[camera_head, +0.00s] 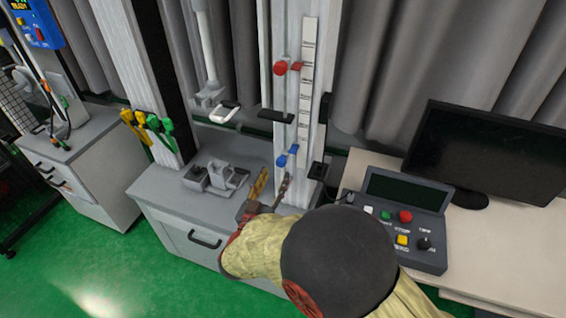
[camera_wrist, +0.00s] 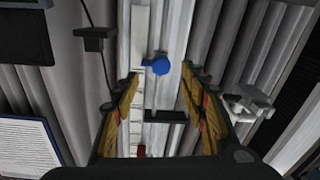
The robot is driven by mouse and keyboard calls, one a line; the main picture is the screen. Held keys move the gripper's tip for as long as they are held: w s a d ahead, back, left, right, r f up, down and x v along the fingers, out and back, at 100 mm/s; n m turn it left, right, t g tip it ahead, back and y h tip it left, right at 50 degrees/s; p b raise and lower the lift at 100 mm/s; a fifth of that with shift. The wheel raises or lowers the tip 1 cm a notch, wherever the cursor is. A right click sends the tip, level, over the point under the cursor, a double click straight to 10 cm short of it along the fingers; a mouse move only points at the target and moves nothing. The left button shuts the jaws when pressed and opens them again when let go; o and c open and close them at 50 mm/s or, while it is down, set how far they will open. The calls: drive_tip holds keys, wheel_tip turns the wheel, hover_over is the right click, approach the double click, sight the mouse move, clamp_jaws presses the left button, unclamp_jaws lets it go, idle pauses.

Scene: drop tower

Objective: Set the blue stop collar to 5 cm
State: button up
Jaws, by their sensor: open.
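The blue stop collar (camera_head: 288,157) sits low on the upright column of the tower, beside a white scale strip (camera_head: 307,75). Its round blue knob (camera_wrist: 160,67) faces me in the wrist view, between and just beyond the fingertips. A red collar (camera_head: 285,68) sits higher on the same column; part of it shows in the wrist view (camera_wrist: 141,151). My gripper (camera_head: 273,186) is open and empty, just below and in front of the blue collar, apart from it. Its fingers (camera_wrist: 163,84) show yellow pads in the wrist view. The scale figures are too small to read.
A black bracket (camera_head: 276,115) juts from the column between the two collars. A grey fixture (camera_head: 222,176) stands on the cabinet top to the left. A control box (camera_head: 402,215) and a monitor (camera_head: 485,155) stand on the desk to the right.

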sight(280, 165)
drive_tip(key=b+x, duration=0.2)
drive_tip(key=x, duration=0.5)
drive_tip(key=shift+w, duration=0.3)
drive_tip(key=shift+c, duration=0.2)
clamp_jaws()
idle(0.5)
